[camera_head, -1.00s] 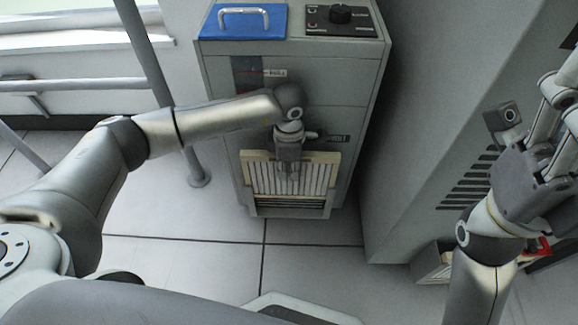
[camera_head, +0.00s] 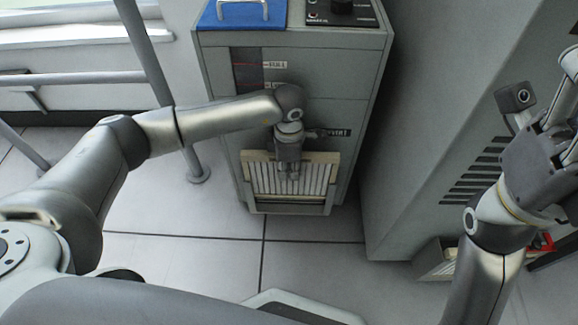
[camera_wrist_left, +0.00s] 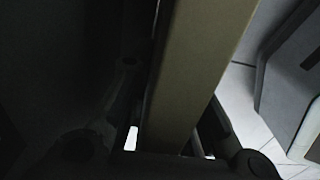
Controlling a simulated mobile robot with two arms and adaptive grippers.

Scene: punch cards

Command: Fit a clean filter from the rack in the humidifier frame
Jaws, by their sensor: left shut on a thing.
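My left gripper (camera_head: 290,176) is shut on the upper edge of a pleated white filter with a cream frame (camera_head: 262,178). The filter is upright at the low front opening of the grey humidifier cabinet (camera_head: 225,115). The filter covers most of the humidifier frame (camera_head: 290,208), whose lower edge shows just below it. I cannot tell how deep the filter sits. In the left wrist view the filter's cream edge (camera_wrist_left: 195,70) runs between my dark fingers. My right gripper (camera_head: 550,150) is raised at the right, away from the humidifier; its fingertips are partly cut off.
A low rack or box (camera_head: 437,262) with a cream-edged piece in it stands at lower right, partly behind my right arm. A large grey cabinet (camera_head: 425,140) stands right of the humidifier. A post (camera_head: 160,80) and rails are at the left.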

